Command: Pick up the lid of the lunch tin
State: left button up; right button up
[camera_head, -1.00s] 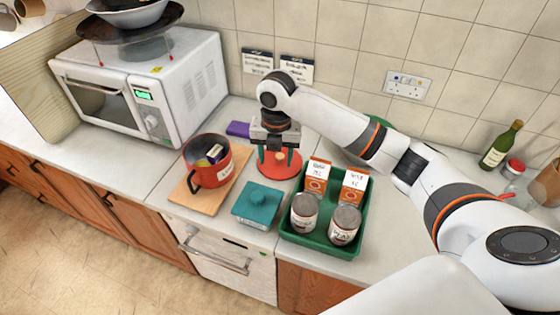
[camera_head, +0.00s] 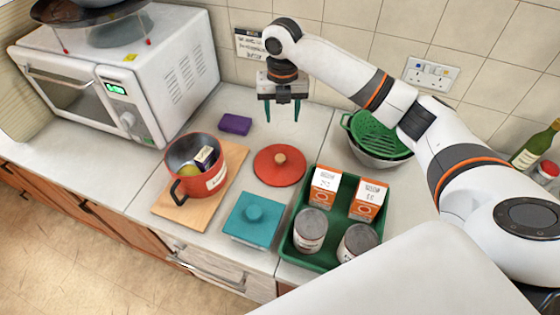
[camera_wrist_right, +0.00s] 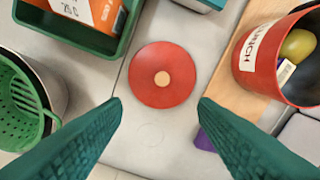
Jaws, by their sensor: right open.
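The lid is a flat red disc (camera_head: 280,166) with a pale wooden knob, lying on the counter. It also shows in the right wrist view (camera_wrist_right: 146,90). The lunch tin (camera_head: 208,178) is a red pot with a dark rim and handle, standing open on a wooden board with items inside; its label reads LUNCH in the wrist view (camera_wrist_right: 251,55). My right gripper (camera_head: 283,116) is open and empty, behind and above the lid, fingers pointing down. In the wrist view its fingertips (camera_wrist_right: 160,102) frame the lid's near side, apart from it. My left gripper is not in view.
A teal lidded box (camera_head: 253,221) stands in front of the lid. A green tray (camera_head: 284,240) with cans and cartons is to the right. A green colander (camera_head: 378,134) in a bowl is behind it. A purple block (camera_head: 235,124) and white microwave (camera_head: 180,75) are left.

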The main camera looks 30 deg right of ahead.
pick_arm(q)
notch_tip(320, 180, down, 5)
jog(key=b, duration=0.4)
pick_arm(e)
notch_tip(320, 180, down, 5)
jog(key=p, duration=0.2)
send_over(280, 157)
jog(key=f, duration=0.7)
jog(key=shift+d, duration=0.25)
jog(key=f, duration=0.1)
jog(key=f+p, duration=0.2)
jog(key=f, duration=0.1)
jog(key=shift+s+a+f, duration=0.1)
jog(key=shift+a, duration=0.15)
jog(key=shift+f, duration=0.5)
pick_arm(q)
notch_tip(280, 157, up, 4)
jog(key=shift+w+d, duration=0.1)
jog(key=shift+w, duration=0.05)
pick_arm(e)
jog(key=c, duration=1.1)
